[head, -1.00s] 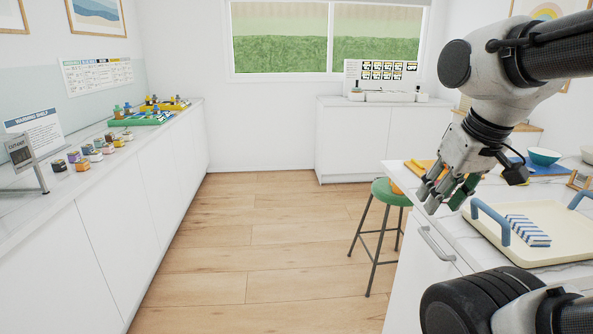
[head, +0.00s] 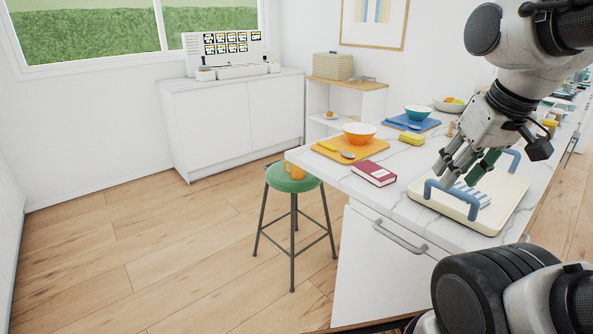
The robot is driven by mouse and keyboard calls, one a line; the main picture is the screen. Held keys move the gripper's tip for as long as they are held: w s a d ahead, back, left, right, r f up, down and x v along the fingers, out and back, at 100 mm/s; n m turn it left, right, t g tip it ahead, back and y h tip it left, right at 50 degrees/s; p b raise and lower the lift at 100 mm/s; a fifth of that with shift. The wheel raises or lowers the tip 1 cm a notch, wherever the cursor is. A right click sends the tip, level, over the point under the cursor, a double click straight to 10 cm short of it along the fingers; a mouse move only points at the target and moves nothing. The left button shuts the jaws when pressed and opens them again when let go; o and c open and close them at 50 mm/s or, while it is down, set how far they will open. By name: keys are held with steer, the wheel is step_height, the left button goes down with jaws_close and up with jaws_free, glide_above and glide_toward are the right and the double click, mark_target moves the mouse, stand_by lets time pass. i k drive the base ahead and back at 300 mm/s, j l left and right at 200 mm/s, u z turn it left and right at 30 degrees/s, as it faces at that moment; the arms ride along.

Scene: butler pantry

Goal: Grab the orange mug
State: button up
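The orange mug (head: 295,171) stands on the green seat of a stool (head: 283,184), beside the corner of the marble counter. The counter corner sits close to it and may hide a little of it. My gripper (head: 465,166) hangs over the counter to the right of the mug, near the cream tray, well apart from the mug. Its fingers are spread and I see nothing between them.
The counter (head: 345,183) holds an orange tray (head: 375,149) with an orange bowl (head: 359,132), a red book (head: 374,174), a blue tray (head: 427,126) and a cream tray (head: 510,208) with blue handles. The wooden floor (head: 160,245) left of the stool is clear.

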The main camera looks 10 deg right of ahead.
mark_target(298, 172)
steer(key=i+j+z, duration=0.15)
steer(key=z, duration=0.55)
steer(key=i+j+z, duration=0.2)
steer(key=j, duration=0.2)
steer(key=j+z, duration=0.25)
steer(key=j, duration=0.2)
steer(key=i+j+z, duration=0.2)
steer(key=j, duration=0.3)
steer(key=i+j+z, duration=0.1)
steer(key=j, duration=0.8)
steer(key=i+j+z, duration=0.1)
steer(key=j, duration=0.85)
steer(key=i+j, duration=0.1)
steer(key=j, duration=0.85)
steer(key=i+j, duration=0.25)
steer(key=j, duration=0.2)
steer(key=i+j, duration=0.3)
steer(key=j, duration=0.15)
steer(key=l+z, duration=0.05)
